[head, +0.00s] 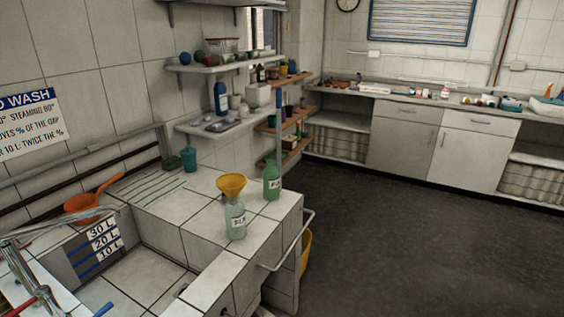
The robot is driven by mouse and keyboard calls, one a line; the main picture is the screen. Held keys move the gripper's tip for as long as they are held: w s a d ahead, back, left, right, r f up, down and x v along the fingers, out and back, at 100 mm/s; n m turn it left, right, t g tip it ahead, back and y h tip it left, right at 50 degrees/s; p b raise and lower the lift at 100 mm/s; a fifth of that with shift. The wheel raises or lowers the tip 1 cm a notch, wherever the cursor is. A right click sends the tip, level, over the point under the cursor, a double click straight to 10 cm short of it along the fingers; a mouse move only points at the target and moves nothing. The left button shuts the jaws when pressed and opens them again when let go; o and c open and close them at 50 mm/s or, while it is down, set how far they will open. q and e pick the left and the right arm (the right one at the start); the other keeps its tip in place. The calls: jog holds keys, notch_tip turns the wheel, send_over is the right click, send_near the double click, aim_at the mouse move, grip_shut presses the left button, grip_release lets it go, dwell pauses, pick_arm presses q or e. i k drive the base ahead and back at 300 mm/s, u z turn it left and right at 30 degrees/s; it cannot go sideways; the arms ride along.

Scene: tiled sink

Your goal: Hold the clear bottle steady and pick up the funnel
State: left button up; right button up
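The clear bottle (235,222), pale and with a white label, stands upright on the white tiled ledge beside the sink. The yellow funnel (232,184) sits at the top of the bottle, wide side up. Its spout is not clearly visible. Neither of my grippers shows in the head view, and nothing is seen holding the bottle or the funnel.
A green labelled bottle (272,180) stands behind and right of the clear one. A teal container (189,160) and an orange long-handled pan (90,201) are farther left. A metal rail (288,245) runs along the counter's right side. Loaded wall shelves (207,66) hang behind.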

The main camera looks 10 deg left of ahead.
aim_at(231, 184)
jog(key=z, duration=0.85)
jog(key=i, duration=1.55)
jog(key=u, duration=2)
